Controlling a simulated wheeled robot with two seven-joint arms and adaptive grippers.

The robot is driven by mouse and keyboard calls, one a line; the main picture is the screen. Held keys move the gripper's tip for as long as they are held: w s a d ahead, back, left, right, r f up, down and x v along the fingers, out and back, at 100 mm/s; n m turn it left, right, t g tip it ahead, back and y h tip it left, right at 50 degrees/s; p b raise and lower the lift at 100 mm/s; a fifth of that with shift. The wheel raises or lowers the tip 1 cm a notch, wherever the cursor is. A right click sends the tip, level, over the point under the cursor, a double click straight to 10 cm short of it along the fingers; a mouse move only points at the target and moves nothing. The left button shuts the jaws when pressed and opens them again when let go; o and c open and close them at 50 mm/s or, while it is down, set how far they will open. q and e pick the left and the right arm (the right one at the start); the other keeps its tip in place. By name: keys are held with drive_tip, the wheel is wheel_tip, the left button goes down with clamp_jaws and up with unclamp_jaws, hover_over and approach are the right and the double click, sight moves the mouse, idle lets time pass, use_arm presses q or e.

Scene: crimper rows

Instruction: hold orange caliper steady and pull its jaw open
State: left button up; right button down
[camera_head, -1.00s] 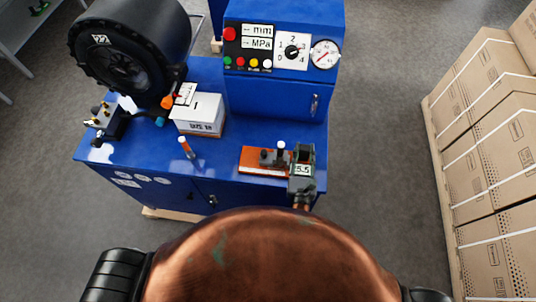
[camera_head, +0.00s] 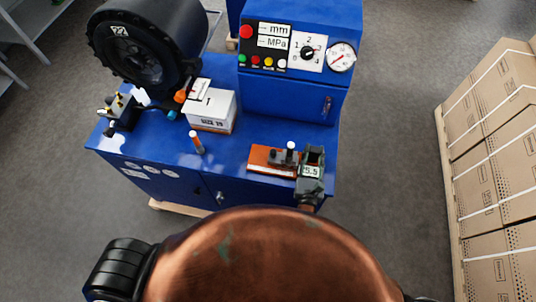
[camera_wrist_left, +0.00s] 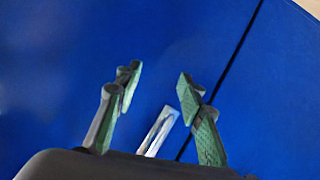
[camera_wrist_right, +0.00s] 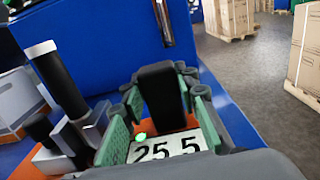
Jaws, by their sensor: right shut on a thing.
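The orange caliper (camera_head: 262,160) lies at the bench's front right corner. A black post with a white top (camera_head: 291,147) stands on it; it shows at the left of the right wrist view (camera_wrist_right: 60,82). My right gripper (camera_head: 312,162) is at the caliper's right end. In the right wrist view its green-padded fingers (camera_wrist_right: 165,90) are shut on an upright black block of the caliper. Below it a display (camera_wrist_right: 165,147) reads 25.5. My left gripper (camera_wrist_left: 159,76) is open and empty before a blue surface in the left wrist view; the head view does not show it.
On the blue bench (camera_head: 225,155) stand a white box (camera_head: 211,108), an orange-topped marker (camera_head: 196,142) and a large black round machine (camera_head: 150,45). A blue control cabinet (camera_head: 288,95) rises behind the caliper. Stacked cartons (camera_head: 500,150) stand at the right. A silver handle (camera_wrist_left: 157,132) lies between the left fingers' line of sight and the blue surface.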

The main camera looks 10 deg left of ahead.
use_arm(q)
drive_tip(key=w+d+r+n+t+h, duration=0.15)
drive_tip(key=d+r, duration=0.25)
drive_tip(key=r, duration=0.4)
drive_tip(key=w+d+r+n+t+h, duration=0.1)
drive_tip(key=w+d+r+t, duration=0.15)
drive_tip(key=r, duration=0.65)
drive_tip(key=n+t+h, duration=0.1)
drive_tip(key=t+h, duration=0.1)
drive_tip(key=t, duration=0.1)
approach(270, 154)
drive_tip(key=s+a+f, duration=0.4)
drive_tip(key=s+f, duration=0.1)
drive_tip(key=f, duration=0.2)
wheel_tip(270, 154, up, 6)
drive_tip(key=m+g+h, duration=0.1)
drive_tip(key=m+h, duration=0.2)
drive_tip(key=m, duration=0.1)
drive_tip(key=w+r+m+g+h, duration=0.25)
drive_tip(key=w+m+g, duration=0.2)
drive_tip(key=m, duration=0.55)
drive_tip(key=shift+y, duration=0.4)
drive_tip(key=x, duration=1.1)
drive_tip(key=shift+w+a+r, duration=0.2)
drive_tip(key=shift+w+r, duration=0.2)
drive_tip(key=shift+w, duration=0.05)
clamp_jaws()
